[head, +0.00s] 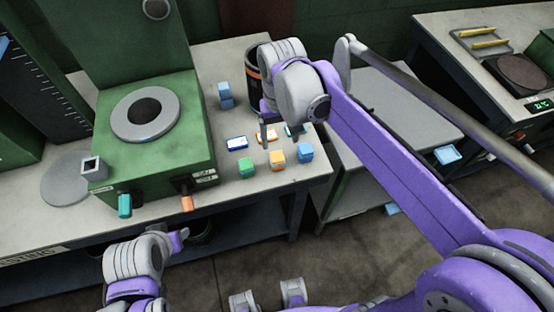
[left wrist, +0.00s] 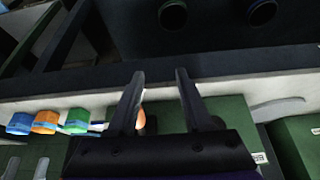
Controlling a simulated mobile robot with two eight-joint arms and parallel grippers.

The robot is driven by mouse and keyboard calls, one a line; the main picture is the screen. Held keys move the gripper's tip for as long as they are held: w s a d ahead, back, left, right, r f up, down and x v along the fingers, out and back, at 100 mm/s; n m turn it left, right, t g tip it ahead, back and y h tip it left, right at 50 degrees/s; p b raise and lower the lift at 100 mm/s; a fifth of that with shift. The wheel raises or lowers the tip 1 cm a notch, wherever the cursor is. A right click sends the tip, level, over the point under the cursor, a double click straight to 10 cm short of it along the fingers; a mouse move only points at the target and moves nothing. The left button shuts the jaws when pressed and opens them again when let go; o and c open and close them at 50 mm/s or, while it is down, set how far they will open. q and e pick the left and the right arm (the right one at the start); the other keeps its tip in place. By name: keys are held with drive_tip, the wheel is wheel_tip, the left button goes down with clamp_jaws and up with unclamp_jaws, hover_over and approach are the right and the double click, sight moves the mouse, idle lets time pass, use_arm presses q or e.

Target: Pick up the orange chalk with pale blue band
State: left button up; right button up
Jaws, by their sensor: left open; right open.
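The orange chalk (head: 277,158) stands on the bench near its front right corner, between a green piece (head: 246,167) and a blue piece (head: 305,152). In the left wrist view the orange chalk (left wrist: 46,121) shows at the left, with a pale blue band. My right gripper (head: 278,124) is open above the small cards behind the row, apart from the chalk. My left gripper (head: 180,237) is low in front of the bench; its open, empty fingers show in the left wrist view (left wrist: 158,85), well to one side of the chalk.
A green machine (head: 150,170) with teal and orange handles stands left of the chalks. Blue blocks (head: 225,95) and a dark container (head: 256,85) stand behind them. A lower grey cabinet (head: 390,120) is on the right.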

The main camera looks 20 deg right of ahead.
sight(277, 156)
wheel_tip(277, 156, down, 3)
drive_tip(key=shift+f, duration=0.2)
drive_tip(key=f, duration=0.4)
drive_tip(key=shift+w+a, duration=0.1)
drive_tip(key=shift+a, duration=0.3)
drive_tip(key=shift+f, duration=0.6)
clamp_jaws()
